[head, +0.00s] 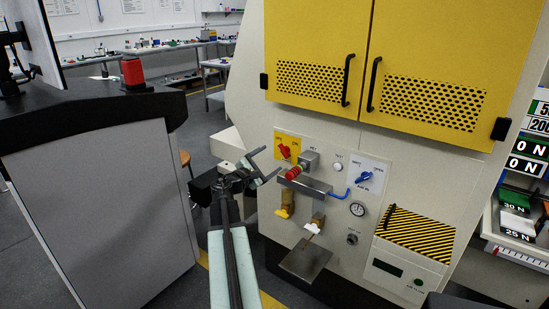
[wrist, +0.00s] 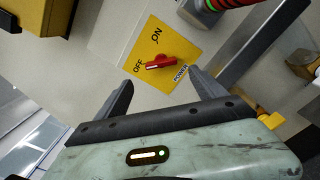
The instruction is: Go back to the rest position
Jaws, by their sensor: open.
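My gripper (head: 262,166) is open and empty in front of the panel of the large machine (head: 238,95). In the wrist view the two fingers of my gripper (wrist: 158,85) stand wide apart. Between and beyond them is a red rotary switch (wrist: 160,62) on a yellow plate marked OFF, ON and POWER. The fingers are apart from the switch. The red switch also shows in the head view (head: 285,151), just above and right of my gripper.
A grey-sided console (head: 100,210) stands at the left.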

